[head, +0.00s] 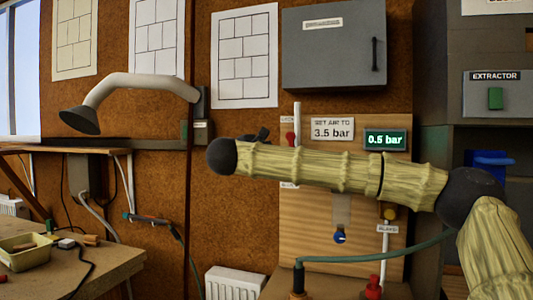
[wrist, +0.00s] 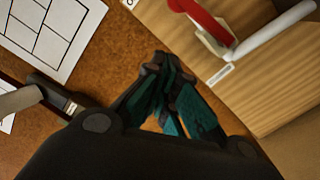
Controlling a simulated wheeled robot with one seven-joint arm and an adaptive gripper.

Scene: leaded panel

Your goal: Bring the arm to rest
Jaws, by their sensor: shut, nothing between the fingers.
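My arm (head: 320,168) in its pale ribbed sleeve reaches from the lower right across the front of the wooden panel board (head: 360,250). Its dark joint (head: 220,155) is at the left end. In the wrist view my gripper (wrist: 163,62) is shut, with its dark and teal fingers together and nothing between them. In the head view the gripper is mostly hidden behind the arm; only a small dark part shows above the sleeve. In the wrist view a red lever (wrist: 205,18) and a white pipe (wrist: 275,30) on the board lie beyond the fingers, apart from them.
A grey cabinet (head: 335,45) hangs above the board, which carries a lit 0.5 bar display (head: 385,140) and a 3.5 bar sign (head: 332,129). An extractor arm (head: 130,82) juts out at left. A workbench (head: 95,265) stands lower left, a white radiator (head: 234,282) at the bottom.

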